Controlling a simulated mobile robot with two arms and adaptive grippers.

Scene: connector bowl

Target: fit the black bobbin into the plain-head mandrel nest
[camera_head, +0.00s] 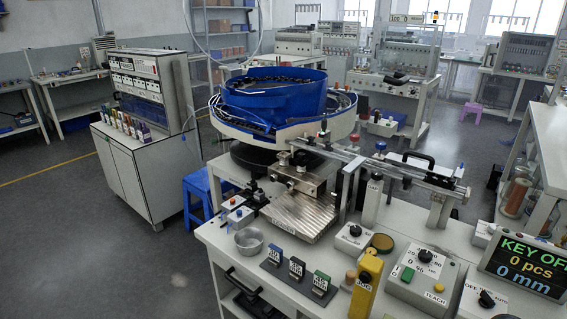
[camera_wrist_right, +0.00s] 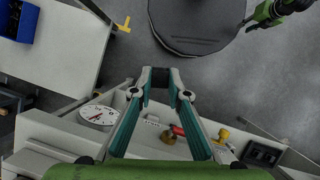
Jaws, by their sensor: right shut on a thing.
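My right gripper (camera_wrist_right: 166,87) shows in the right wrist view, its two teal fingers converging. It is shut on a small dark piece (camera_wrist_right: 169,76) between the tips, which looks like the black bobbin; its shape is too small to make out. The piece is in the air. A green and black arm part (camera_wrist_right: 270,12) at the top right of that view looks like my left arm; its jaws cannot be made out. Neither gripper shows in the head view. I cannot pick out the plain-head mandrel nest with certainty in either view.
A white bench (camera_head: 230,240) carries a dark rack with three labelled cards (camera_head: 297,267), a metal cup (camera_head: 249,241), a yellow post (camera_head: 366,284) and control boxes (camera_head: 424,279). A blue bowl feeder (camera_head: 270,97) stands behind. A blue stool (camera_head: 207,197) is left of the bench.

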